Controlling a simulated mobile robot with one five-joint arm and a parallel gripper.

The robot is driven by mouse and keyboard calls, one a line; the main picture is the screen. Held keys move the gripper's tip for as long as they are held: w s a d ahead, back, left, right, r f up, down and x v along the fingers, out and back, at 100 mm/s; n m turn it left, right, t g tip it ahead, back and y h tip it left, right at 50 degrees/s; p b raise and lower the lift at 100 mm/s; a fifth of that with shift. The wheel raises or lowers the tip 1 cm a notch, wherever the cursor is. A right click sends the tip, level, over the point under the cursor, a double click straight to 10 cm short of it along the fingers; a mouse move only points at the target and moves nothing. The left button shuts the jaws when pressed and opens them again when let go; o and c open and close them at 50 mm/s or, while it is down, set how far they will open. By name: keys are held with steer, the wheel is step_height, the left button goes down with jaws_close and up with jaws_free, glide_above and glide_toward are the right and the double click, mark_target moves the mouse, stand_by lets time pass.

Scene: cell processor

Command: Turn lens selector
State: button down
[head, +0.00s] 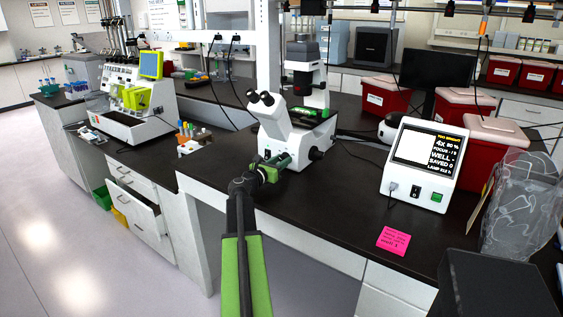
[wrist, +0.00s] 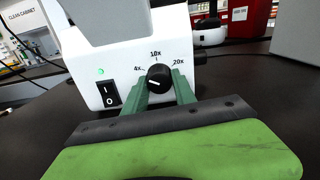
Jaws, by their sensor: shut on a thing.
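The white microscope (head: 292,135) stands on the dark bench in the head view. In the wrist view its white base (wrist: 112,62) carries the lens selector, a round black knob (wrist: 158,81), with labels 4x, a middle one that looks like 10x, and 20x around it. A white mark on the knob points left, roughly toward 4x. My gripper (wrist: 160,84) has its two green fingers on either side of the knob and is shut on it. In the head view my gripper (head: 277,162) is at the front of the microscope; the knob is hidden there.
A black rocker switch (wrist: 109,94) with a lit green light above sits left of the knob. A display unit (head: 422,162) showing 4X stands to the right, with a pink note (head: 393,240) in front. Red bins (head: 466,108) stand behind. The bench front is mostly clear.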

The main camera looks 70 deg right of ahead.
stand_by(0.3)
steer(key=m, duration=0.5)
steer(key=shift+w+m, duration=0.1)
steer(key=shift+m, duration=0.3)
steer(key=m, duration=1)
steer(key=shift+r+m, duration=0.1)
steer(key=shift+m, duration=0.3)
steer(key=m, duration=0.5)
steer(key=shift+m, duration=0.6)
steer(key=c, duration=1)
jaws_free()
steer(key=shift+a+r, duration=0.1)
